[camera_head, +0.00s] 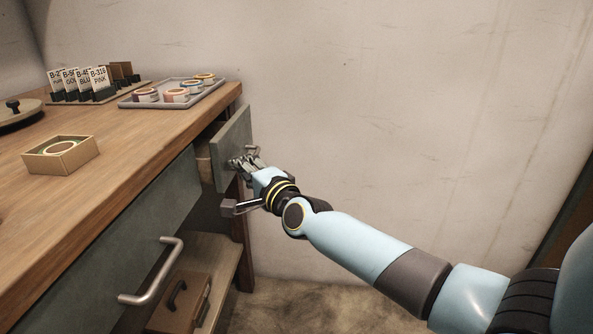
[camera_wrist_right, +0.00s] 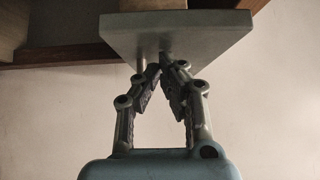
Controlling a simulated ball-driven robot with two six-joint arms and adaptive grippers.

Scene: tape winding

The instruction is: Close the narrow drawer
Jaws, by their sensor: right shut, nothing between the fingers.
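The narrow drawer (camera_head: 232,140) has a grey-green front and stands out from the far right end of the wooden bench; a strip of its wooden side shows behind the front. Its front also shows at the top of the right wrist view (camera_wrist_right: 200,32). My right gripper (camera_head: 243,162) is at the outer face of the drawer front, close to its small metal handle. In the wrist view my right gripper (camera_wrist_right: 162,72) has its fingertips together, with nothing between them, just by the front. Whether they touch the front or the handle is unclear. My left gripper is out of view.
A wide drawer with a large metal handle (camera_head: 152,272) is nearer on the bench. A lower shelf (camera_head: 222,262) holds a brown case (camera_head: 182,302). On top are a tray of tape rolls (camera_head: 127,102), labelled cards (camera_head: 84,82) and a cardboard box (camera_head: 62,160). Free room lies right of the drawer.

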